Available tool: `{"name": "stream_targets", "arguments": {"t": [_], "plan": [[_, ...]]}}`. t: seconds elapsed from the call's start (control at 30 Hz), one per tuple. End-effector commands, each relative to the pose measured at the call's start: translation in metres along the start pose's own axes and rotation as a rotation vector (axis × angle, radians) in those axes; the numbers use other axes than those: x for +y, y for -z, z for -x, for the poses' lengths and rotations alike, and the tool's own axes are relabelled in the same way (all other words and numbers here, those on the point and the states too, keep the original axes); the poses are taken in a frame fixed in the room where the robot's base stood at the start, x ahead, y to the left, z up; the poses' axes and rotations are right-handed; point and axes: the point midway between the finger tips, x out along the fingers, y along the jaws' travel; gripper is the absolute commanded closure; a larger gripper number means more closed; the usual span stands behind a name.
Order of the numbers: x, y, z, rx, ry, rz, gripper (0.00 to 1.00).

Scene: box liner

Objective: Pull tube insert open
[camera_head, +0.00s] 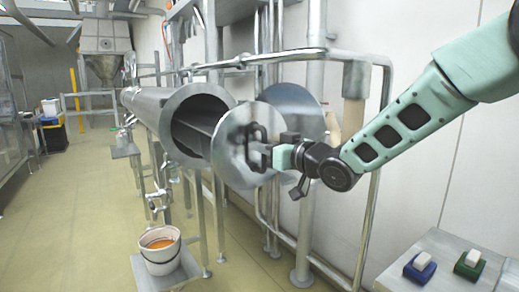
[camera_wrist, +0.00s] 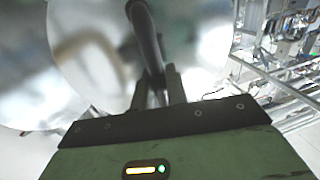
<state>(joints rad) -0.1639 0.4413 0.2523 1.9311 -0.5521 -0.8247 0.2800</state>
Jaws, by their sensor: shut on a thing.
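The tube (camera_head: 146,105) is a long grey metal cylinder with a thick round rim, at centre left in the head view. The tube insert (camera_head: 233,160) has a round metal end plate with a dark handle (camera_head: 252,148). The plate stands apart from the rim, and a grey part of the insert (camera_head: 196,138) shows inside the tube mouth. My gripper (camera_head: 268,155) is at the handle in front of the plate. In the wrist view the fingers (camera_wrist: 158,92) are shut on the dark handle (camera_wrist: 146,35), with the shiny plate (camera_wrist: 85,50) behind.
A second round metal disc (camera_head: 300,105) stands behind the end plate, beside vertical pipes. A white bucket (camera_head: 160,255) with orange contents stands on a low shelf below the tube. A table (camera_head: 440,248) at bottom right holds a blue and a green block.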

Motion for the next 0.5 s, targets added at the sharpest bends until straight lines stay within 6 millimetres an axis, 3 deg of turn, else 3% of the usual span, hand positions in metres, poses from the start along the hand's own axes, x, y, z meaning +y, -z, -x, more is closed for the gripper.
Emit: {"name": "stream_targets", "arguments": {"t": [0.43,0.5], "plan": [[-0.0002,-0.0004,0.0031,-0.001,-0.001,-0.001,1.00],[-0.0002,-0.0004,0.0031,-0.001,-0.001,0.000,0.72]]}}
